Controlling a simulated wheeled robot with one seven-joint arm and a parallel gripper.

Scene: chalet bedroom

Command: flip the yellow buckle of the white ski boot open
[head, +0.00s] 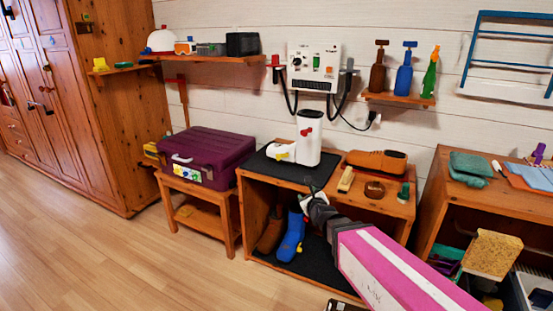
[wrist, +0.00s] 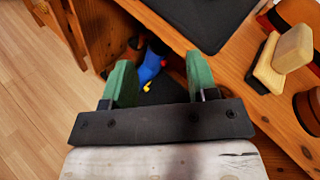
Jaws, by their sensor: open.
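The white ski boot (head: 309,150) stands upright on a black mat (head: 259,163) on the wooden bench, toe to the left. A small yellow buckle (head: 283,156) shows on its toe part, and a red part (head: 306,131) is higher on the shaft. I cannot tell the buckle's exact position. My gripper (head: 309,197) is in front of the bench edge, below and apart from the boot. In the wrist view its green fingers (wrist: 160,82) are spread with nothing between them. The white boot is out of the wrist view.
A blue boot (head: 291,237) and a brown boot (head: 270,232) are in the shelf below. A purple case (head: 207,157) stands left. Open floor lies front left.

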